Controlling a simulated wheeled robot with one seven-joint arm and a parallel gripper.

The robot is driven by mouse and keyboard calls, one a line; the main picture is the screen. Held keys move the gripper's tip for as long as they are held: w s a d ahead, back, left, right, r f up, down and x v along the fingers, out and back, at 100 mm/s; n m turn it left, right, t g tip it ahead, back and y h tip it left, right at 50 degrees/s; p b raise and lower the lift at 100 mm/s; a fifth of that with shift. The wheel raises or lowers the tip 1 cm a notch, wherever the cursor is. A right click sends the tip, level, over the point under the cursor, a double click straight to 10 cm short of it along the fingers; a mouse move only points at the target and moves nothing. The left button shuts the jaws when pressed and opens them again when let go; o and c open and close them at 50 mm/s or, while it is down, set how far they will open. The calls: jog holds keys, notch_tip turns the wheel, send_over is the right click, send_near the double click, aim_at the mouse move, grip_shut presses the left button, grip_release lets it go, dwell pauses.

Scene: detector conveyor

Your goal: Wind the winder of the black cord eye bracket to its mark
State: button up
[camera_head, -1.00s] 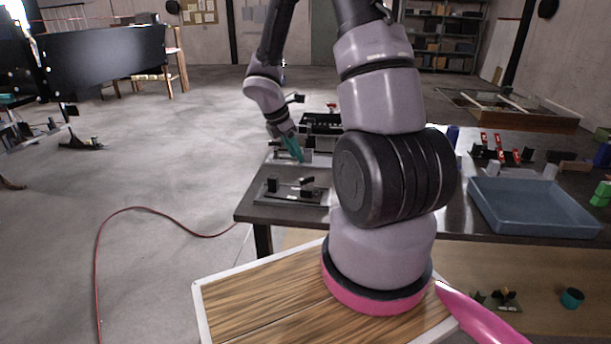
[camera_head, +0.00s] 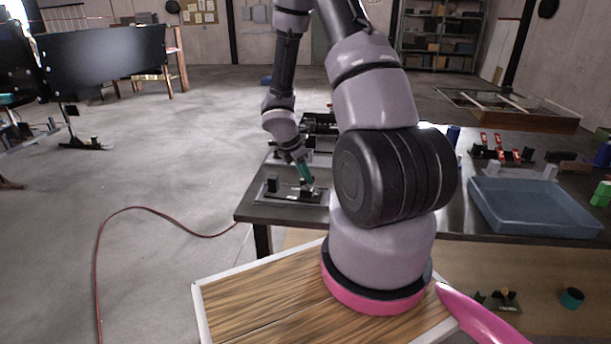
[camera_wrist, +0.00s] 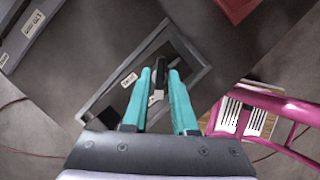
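A dark flat plate (camera_head: 285,195) with upright black parts lies at the table's front left corner; I take it for the black cord eye bracket. One black post (camera_head: 272,184) stands at its left end. My gripper (camera_head: 308,182) points down at the black part on its right end. In the wrist view, my gripper (camera_wrist: 160,76) has two teal fingers apart, with a black upright piece (camera_wrist: 160,68) seen between their tips and gaps on both sides. A pale piece (camera_wrist: 157,96) shows just below it. I cannot make out the mark.
A blue-grey tray (camera_head: 535,228) and red-topped clips (camera_head: 500,147) are on the right of the table. Another dark fixture (camera_head: 320,122) stands behind the bracket. A red hose (camera_head: 120,212) lies on the floor at left.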

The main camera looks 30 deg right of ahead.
grip_shut()
jog(key=shift+m, duration=0.3)
jog(key=m+g, duration=0.1)
jog(key=m, duration=0.2)
jog(key=shift+w+m, duration=0.15)
jog(key=shift+m, duration=0.15)
jog(key=shift+w+m+g+y, duration=0.1)
jog(key=shift+m+g+y, duration=0.35)
jog(key=shift+m, duration=0.7)
jog(key=shift+m+g+y, duration=0.15)
jog(key=shift+m+g, duration=0.5)
jog(key=shift+m, duration=0.5)
jog(key=shift+d, duration=0.1)
jog(key=o, duration=0.5)
grip_release()
